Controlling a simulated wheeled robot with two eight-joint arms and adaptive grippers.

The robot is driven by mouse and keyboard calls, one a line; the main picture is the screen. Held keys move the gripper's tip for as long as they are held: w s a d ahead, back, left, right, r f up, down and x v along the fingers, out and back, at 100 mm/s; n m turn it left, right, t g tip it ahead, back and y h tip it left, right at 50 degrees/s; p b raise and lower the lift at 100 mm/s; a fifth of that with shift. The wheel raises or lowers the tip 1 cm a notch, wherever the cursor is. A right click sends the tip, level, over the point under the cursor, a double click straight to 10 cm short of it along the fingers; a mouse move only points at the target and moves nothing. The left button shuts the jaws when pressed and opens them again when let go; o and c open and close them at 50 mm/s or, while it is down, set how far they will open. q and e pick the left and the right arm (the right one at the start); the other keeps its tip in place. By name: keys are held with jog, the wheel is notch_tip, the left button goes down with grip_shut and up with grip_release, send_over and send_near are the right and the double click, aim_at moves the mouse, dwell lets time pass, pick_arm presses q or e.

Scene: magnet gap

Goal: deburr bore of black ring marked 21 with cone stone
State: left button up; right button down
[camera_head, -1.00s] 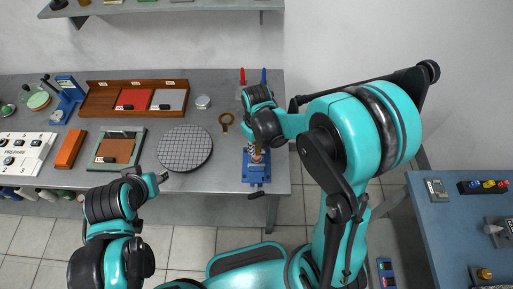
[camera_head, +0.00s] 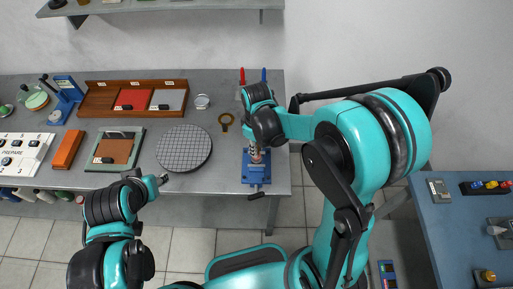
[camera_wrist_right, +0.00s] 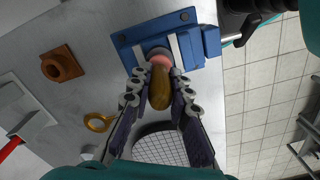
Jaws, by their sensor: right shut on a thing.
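My right gripper (camera_wrist_right: 160,82) is shut on the wooden handle of the cone stone (camera_wrist_right: 161,92). The pink stone end (camera_wrist_right: 152,62) points into the middle of the blue vise (camera_wrist_right: 199,20), between its pale jaws. A greyish round rim shows around the pink end; I cannot read a 21 or make out how deep the stone sits. In the head view the right gripper (camera_head: 255,145) is above the blue vise (camera_head: 256,178) at the bench's right end. My left gripper (camera_head: 160,180) is near the bench's front edge, away from the vise; its jaws are too small to judge.
A wooden tray (camera_head: 134,98) stands at the back. A brown block with a hole (camera_wrist_right: 56,66) shows in the wrist view. A blue side table (camera_head: 455,235) is at right.

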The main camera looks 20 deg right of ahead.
jog(key=m, duration=0.3)
jog(key=shift+b, duration=0.3)
jog(key=m, duration=0.3)
jog(key=shift+m, duration=0.4)
jog(key=n, duration=0.3)
jog(key=shift+b, duration=0.35)
jog(key=n, duration=0.4)
